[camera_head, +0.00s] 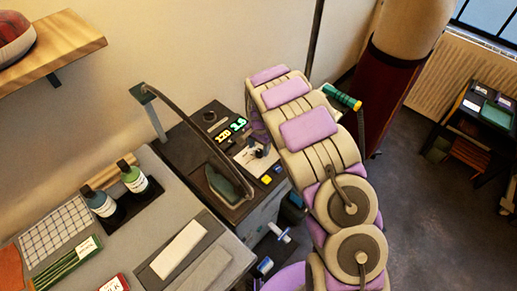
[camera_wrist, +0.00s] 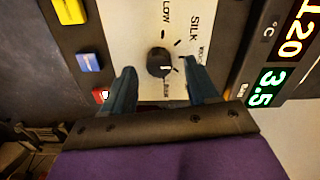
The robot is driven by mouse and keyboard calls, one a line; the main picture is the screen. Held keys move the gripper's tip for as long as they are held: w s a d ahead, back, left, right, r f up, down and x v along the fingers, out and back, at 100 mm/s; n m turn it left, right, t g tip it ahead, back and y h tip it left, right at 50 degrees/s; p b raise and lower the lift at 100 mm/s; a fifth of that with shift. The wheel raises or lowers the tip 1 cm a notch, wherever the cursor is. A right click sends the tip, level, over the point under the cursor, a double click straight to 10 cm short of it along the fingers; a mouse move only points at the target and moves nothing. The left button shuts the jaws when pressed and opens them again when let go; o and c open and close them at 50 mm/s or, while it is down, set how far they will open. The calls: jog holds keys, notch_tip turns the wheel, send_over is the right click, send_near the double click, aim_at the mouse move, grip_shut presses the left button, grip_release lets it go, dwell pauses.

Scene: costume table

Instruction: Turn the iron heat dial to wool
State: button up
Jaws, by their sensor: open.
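The heat dial (camera_wrist: 160,63) is a small black round knob on a pale panel (camera_wrist: 140,22) in the wrist view. A light mark on it points roughly right. Labels LOW and SILK are readable; another label right of the dial is partly covered by a finger, and one below it is too small to read. My gripper (camera_wrist: 163,80) is open, with one dark finger on each side of the dial and visible space between. The dial also shows small in the head view (camera_head: 259,153). The iron (camera_head: 228,186) rests on the station's left side.
Lit displays read 120 °C (camera_wrist: 291,38) and 3.5 (camera_wrist: 268,88) beside the panel. Blue (camera_wrist: 90,62), yellow (camera_wrist: 88,20) and red (camera_wrist: 100,96) buttons line its other side. Two bottles (camera_head: 133,178) stand on the grey table (camera_head: 135,238) at left.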

aim_at(259, 152)
notch_tip(259, 152, up, 15)
jog(key=p, duration=0.1)
jog(key=shift+p, duration=0.3)
dwell(0.4)
jog(key=s+d+r+n, duration=0.1)
jog(key=s+d+r, duration=0.3)
jog(key=s, duration=0.5)
jog(key=s+d+r+n+g+b, duration=0.1)
jog(key=s+d+r, duration=0.35)
jog(key=s, duration=0.45)
jog(key=s+d+r+n, duration=0.2)
jog(key=s+d+r, duration=0.15)
jog(key=s, duration=0.55)
jog(key=s+n+g, duration=0.1)
jog(key=s+n, duration=0.2)
jog(key=s, duration=1.3)
jog(key=shift+f+b, duration=0.3)
jog(key=shift+f, duration=0.05)
